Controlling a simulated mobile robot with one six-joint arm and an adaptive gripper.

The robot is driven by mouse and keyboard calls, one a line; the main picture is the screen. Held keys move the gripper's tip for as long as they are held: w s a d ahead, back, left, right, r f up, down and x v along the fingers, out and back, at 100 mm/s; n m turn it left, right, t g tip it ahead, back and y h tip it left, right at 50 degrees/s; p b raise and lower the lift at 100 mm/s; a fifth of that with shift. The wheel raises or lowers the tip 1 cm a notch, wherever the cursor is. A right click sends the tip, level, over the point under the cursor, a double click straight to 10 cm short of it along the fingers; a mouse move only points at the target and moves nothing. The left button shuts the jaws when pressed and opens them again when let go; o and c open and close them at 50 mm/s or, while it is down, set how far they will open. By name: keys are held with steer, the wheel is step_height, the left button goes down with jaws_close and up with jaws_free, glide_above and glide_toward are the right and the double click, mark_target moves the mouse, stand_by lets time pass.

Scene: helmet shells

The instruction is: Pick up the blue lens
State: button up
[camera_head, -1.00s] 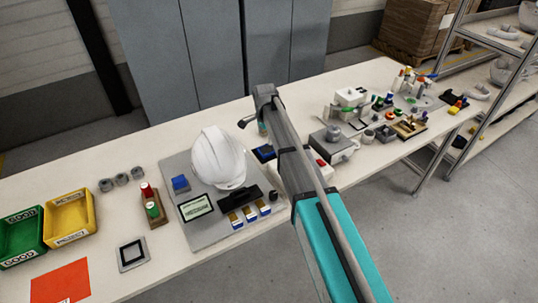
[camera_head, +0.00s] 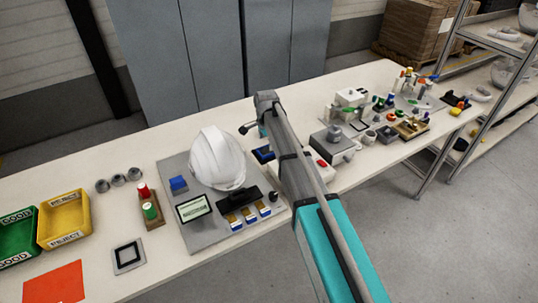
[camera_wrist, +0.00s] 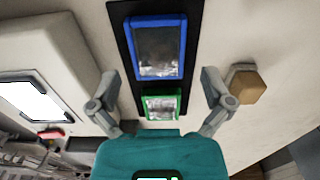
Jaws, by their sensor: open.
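The blue lens (camera_wrist: 158,47) is a clear rectangular pane in a blue frame, in a black holder (camera_wrist: 120,20) at the upper middle of the wrist view. A green-framed lens (camera_wrist: 161,104) sits just below it in the same holder. My gripper (camera_wrist: 160,86) is open, with its fingers to the left and right of the holder and nothing between them clearly held. The blue lens lies ahead of the fingertips in the picture. In the head view the blue lens (camera_head: 263,153) shows partly, beside my arm, which hides the rest of the holder.
A wooden hexagonal knob (camera_wrist: 247,84) stands close to the right finger. A pale block with a bright screen (camera_wrist: 32,100) is at left. In the head view a white helmet (camera_head: 216,158) stands on a grey board (camera_head: 205,235), left of my arm.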

mark_target(267, 149)
steer(key=shift+f+b, duration=1.25)
steer(key=shift+f, duration=0.3)
steer(key=c, duration=1)
steer(key=shift+o, duration=0.2)
steer(key=shift+r+p, duration=0.25)
steer(key=shift+p, duration=0.05)
steer(key=shift+r+p, duration=0.75)
steer(key=shift+r, duration=0.05)
steer(key=s+d+r+p, duration=0.2)
steer(key=s+r+p, duration=0.9)
steer(key=s, duration=0.2)
steer(key=shift+s+d, duration=0.4)
